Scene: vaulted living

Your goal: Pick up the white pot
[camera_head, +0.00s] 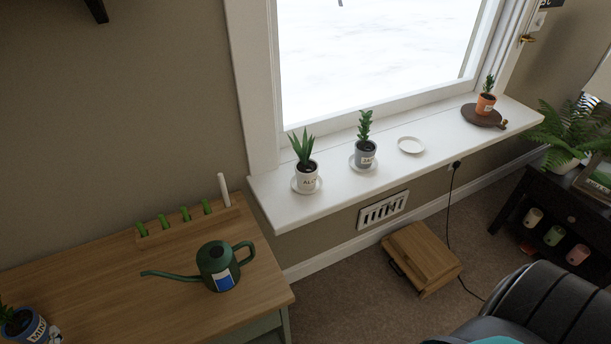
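The white pot (307,181) stands upright on a white saucer at the left end of the white windowsill (400,187). It holds a spiky green plant (302,148) and has dark lettering on its front that looks like "ALOE". Its saucer (294,186) shows as a thin rim around its base. Neither of my grippers shows in the head view, and nothing is touching the pot.
A grey pot (365,156) on a saucer and an empty white saucer (411,145) stand to its right. An orange pot (486,103) sits on a round dark board farther right. A green watering can (219,265) stands on the wooden table (180,315) below left.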

